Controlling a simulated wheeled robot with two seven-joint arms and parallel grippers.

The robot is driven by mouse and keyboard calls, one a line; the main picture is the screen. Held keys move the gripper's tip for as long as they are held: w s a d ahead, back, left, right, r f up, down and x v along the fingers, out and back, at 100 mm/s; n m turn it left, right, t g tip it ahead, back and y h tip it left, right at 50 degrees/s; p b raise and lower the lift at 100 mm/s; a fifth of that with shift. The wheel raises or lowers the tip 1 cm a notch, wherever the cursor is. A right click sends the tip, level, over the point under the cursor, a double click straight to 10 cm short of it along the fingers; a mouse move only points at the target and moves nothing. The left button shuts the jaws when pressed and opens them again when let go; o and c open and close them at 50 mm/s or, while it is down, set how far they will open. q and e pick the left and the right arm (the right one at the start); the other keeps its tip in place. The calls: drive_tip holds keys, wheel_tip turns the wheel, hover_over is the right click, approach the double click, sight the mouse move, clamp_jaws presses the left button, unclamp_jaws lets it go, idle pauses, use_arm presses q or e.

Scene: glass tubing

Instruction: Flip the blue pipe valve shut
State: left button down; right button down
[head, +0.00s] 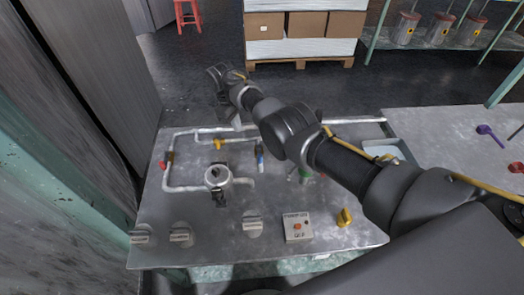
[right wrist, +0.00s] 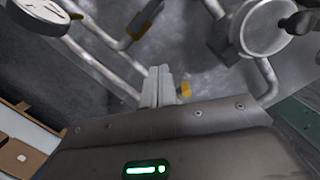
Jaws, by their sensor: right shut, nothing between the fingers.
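The blue pipe valve (head: 260,155) sits on a vertical pipe near the middle of the grey panel in the head view. My right arm reaches in from the right, above the panel. My right gripper (head: 236,122) is over the panel's far edge, left of and beyond the blue valve, and apart from it. In the right wrist view its pale fingers (right wrist: 158,88) are pressed together with nothing between them. I cannot make out the blue valve in that view. My left gripper is not in view.
Nearby on the panel (head: 205,260) are a yellow valve (head: 217,144), a red valve (head: 163,163), a partly hidden green valve (head: 304,175) and a round gauge (head: 217,177). A button box (head: 297,227) and yellow knob (head: 345,217) are at the front. A pallet of boxes (head: 305,25) stands behind.

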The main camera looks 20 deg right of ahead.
drive_tip(key=shift+s+a+r+g, duration=0.25)
drive_tip(key=shift+s, duration=0.2)
drive_tip(key=shift+s+a+r+g, duration=0.25)
drive_tip(key=shift+s, duration=0.15)
drive_tip(key=shift+d+f, duration=0.1)
drive_tip(key=shift+d, duration=0.05)
